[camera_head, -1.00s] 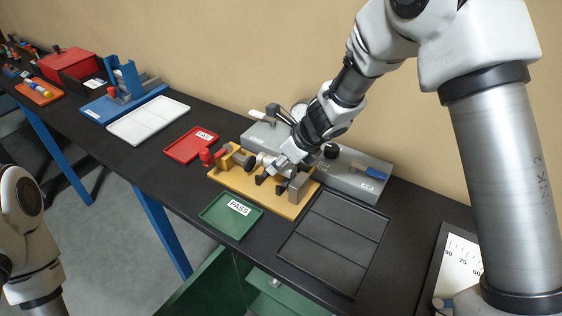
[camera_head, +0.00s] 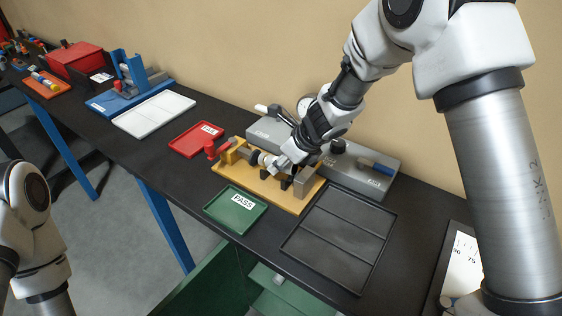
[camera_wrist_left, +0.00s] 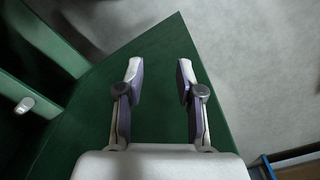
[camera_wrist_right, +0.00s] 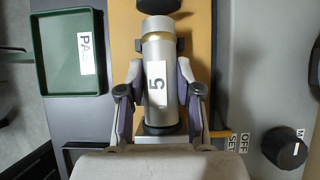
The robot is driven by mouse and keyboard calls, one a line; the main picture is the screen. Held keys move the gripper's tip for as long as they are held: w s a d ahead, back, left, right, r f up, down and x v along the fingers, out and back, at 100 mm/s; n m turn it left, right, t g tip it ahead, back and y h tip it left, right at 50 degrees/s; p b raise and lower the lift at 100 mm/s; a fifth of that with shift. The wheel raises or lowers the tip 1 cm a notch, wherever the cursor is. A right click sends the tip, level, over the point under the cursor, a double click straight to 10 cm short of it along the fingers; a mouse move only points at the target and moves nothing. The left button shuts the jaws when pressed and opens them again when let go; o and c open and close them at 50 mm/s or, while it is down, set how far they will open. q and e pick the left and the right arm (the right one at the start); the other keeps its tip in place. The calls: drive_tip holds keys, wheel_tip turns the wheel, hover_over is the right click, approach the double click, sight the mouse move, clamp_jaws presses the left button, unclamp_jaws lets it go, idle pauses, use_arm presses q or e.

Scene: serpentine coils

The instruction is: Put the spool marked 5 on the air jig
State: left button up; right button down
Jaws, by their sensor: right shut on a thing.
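The spool marked 5 (camera_wrist_right: 158,52) is a silver cylinder with a pale band and a white "5" label. My right gripper (camera_wrist_right: 160,75) has its fingers on either side of it and is shut on it. The spool lies lengthwise over a yellow jig (camera_head: 296,207) with black supports, a red-handled clamp (camera_head: 212,150) and a grey end block (camera_head: 303,187). I cannot tell whether its weight rests on the supports. No label reading "air" is legible. My left gripper (camera_wrist_left: 159,68) is open and empty, above a dark green surface.
A grey unit (camera_head: 372,172) with a dial and black knob (camera_wrist_right: 286,147) stands behind the jig. A green PASS tray (camera_head: 218,216), red FAIL tray (camera_head: 183,146), dark divided tray (camera_head: 365,285) and white tray (camera_head: 150,122) lie around. A blue fixture (camera_head: 105,103) is farther left.

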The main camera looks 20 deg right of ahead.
drive_tip(key=shift+d+f+b, duration=0.1)
drive_tip(key=shift+f+b, duration=0.5)
drive_tip(key=shift+f, duration=0.05)
drive_tip(key=shift+s+f+b, duration=0.2)
drive_tip(key=shift+b, duration=0.1)
drive_tip(key=c, duration=0.7)
unclamp_jaws()
drive_tip(key=shift+f, duration=0.1)
drive_tip(key=shift+w, duration=0.1)
